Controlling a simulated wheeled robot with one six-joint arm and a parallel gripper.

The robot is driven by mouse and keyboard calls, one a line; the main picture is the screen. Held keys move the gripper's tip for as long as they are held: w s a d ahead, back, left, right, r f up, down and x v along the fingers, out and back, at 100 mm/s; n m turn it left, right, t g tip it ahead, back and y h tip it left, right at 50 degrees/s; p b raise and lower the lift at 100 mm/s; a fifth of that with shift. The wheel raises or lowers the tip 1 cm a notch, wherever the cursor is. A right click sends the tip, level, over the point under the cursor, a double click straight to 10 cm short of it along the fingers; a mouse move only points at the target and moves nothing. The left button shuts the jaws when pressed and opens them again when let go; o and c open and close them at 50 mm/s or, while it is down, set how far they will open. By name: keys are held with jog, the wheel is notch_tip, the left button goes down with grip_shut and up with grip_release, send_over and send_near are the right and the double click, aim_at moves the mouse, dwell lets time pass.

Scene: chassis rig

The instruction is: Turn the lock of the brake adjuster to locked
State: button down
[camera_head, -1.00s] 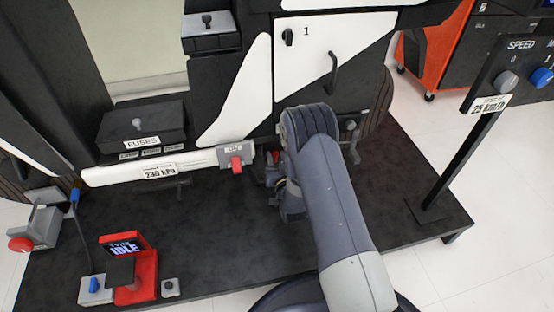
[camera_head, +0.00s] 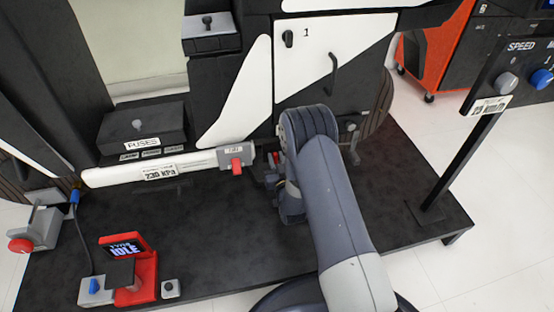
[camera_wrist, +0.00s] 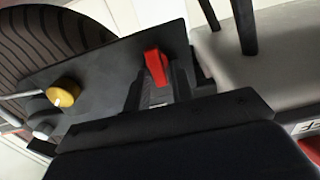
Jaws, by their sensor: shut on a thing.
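A red lever (camera_wrist: 157,68) stands up from a dark plate (camera_wrist: 105,68) in the wrist view; it looks like the adjuster's lock. My gripper (camera_wrist: 158,86) is shut on the red lever, with one dark finger on each side of it. The same plate carries a yellow knob (camera_wrist: 64,93) with a pale mark, left of the gripper, and a white knob (camera_wrist: 43,130) below that. In the head view my arm hides the gripper and most of the adjuster. No lock wording is readable.
A dark ribbed tyre (camera_wrist: 50,40) is behind the plate. A grey surface (camera_wrist: 275,65) with black legs lies at the right.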

dwell(0.3)
jog(key=c, duration=1.4)
grip_release()
jog(key=shift+c, duration=0.2)
jog(key=shift+s, duration=0.1)
jog(key=s+d+p, duration=0.2)
jog(key=s+p, duration=0.1)
jog(key=s, duration=0.7)
jog(key=shift+s, duration=0.25)
jog(key=shift+d, duration=0.1)
jog(key=w+b, duration=0.1)
jog(key=w, duration=0.2)
jog(key=w+a+b, duration=0.1)
jog(key=w, duration=0.3)
jog(key=w+a+b, duration=0.1)
jog(key=w, duration=0.2)
jog(key=shift+w+f, duration=0.1)
jog(key=shift+w, duration=0.05)
jog(key=shift+w+a, duration=0.1)
jog(key=shift+w, duration=0.15)
jog(key=shift+m, duration=0.3)
